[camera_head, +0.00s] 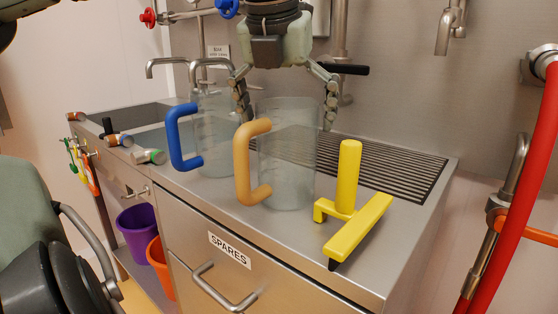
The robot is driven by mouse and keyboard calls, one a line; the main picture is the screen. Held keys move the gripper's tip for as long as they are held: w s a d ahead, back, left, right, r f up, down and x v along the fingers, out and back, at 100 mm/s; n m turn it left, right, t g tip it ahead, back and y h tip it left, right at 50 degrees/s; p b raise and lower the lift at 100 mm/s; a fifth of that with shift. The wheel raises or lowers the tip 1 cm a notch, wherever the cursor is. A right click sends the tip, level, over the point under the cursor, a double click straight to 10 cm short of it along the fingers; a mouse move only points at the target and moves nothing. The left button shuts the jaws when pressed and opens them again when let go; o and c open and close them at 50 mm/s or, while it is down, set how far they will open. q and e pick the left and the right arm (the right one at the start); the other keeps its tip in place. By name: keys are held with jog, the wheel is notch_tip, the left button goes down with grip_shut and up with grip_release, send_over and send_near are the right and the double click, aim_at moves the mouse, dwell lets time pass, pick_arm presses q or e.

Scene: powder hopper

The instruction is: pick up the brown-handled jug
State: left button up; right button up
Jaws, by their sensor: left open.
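The brown-handled jug (288,170) is a clear, upright jug with a tan-brown handle on its left side, standing on the steel counter. My left gripper (287,122) comes down from above, open, with one finger on each side of the jug's upper part. A gap shows between the right finger and the jug wall; whether the left finger touches is hard to tell. A similar clear jug with a blue handle (180,138) stands just to the left. My right gripper is not in view.
A yellow tool (358,226) lies close to the right of the jug, near the counter's front edge. A slatted drain (390,167) lies behind. Taps stand at the back. Small bottles (148,156) lie on the left, and a red hose (520,190) hangs at the right.

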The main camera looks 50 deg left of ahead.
pick_arm(q)
jog(key=x, duration=0.3)
jog(key=shift+w+a+f, duration=0.1)
jog(key=shift+w+f, duration=0.15)
jog(key=shift+f, duration=0.05)
jog(key=c, duration=1.3)
jog(key=shift+o, duration=0.2)
jog(key=shift+r, duration=0.1)
